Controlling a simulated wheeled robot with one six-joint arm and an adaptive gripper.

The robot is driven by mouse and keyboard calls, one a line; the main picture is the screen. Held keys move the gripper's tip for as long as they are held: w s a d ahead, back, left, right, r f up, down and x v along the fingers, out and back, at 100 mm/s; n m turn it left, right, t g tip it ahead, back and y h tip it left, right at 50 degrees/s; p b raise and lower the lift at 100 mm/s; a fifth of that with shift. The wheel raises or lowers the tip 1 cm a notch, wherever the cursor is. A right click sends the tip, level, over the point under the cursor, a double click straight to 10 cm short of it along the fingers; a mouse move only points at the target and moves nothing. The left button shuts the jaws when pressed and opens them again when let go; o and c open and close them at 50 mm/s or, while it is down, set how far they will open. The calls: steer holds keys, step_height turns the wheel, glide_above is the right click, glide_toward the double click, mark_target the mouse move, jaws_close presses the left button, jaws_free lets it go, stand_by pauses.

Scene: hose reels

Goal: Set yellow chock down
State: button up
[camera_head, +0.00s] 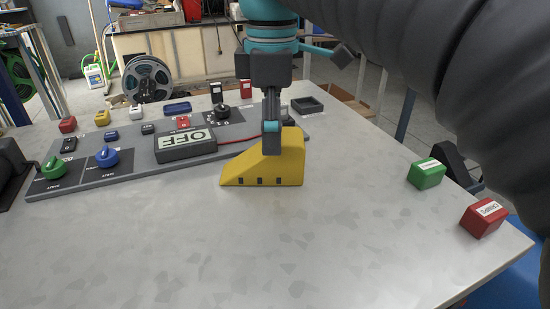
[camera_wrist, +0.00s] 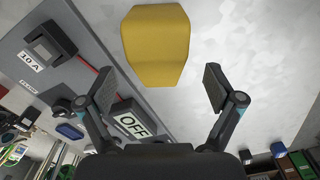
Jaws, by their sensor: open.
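The yellow chock (camera_head: 262,168) is a wedge that appears to rest on the light grey table (camera_head: 330,240), its low end to the left, just in front of the control panel. In the head view my gripper (camera_head: 271,140) points down at the chock's tall end, and one finger overlaps its top. In the wrist view my gripper (camera_wrist: 160,76) is open, its two fingers spread wide. The chock (camera_wrist: 158,40) lies ahead and between the finger lines, with a gap on each side. The far finger is hidden in the head view.
A grey panel (camera_head: 80,180) with knobs and an OFF display (camera_head: 186,145) lies behind and left of the chock. A green block (camera_head: 427,173) and a red block (camera_head: 483,217) sit near the right edge. The table's front is clear.

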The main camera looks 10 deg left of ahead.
mark_target(273, 159)
steer(key=shift+w+f+b, duration=0.1)
steer(key=shift+f+b, duration=0.35)
steer(key=shift+f, duration=2.5)
jaws_close()
step_height(273, 159, up, 4)
steer(key=shift+r+p, duration=0.2)
steer(key=shift+p, duration=0.3)
steer(key=w+d+r, duration=0.2)
steer(key=d+r, duration=0.4)
steer(key=d, duration=0.5)
steer(key=shift+w+d+r+p, duration=0.15)
steer(key=shift+d+r+p, duration=0.1)
steer(key=shift+r+p, duration=0.15)
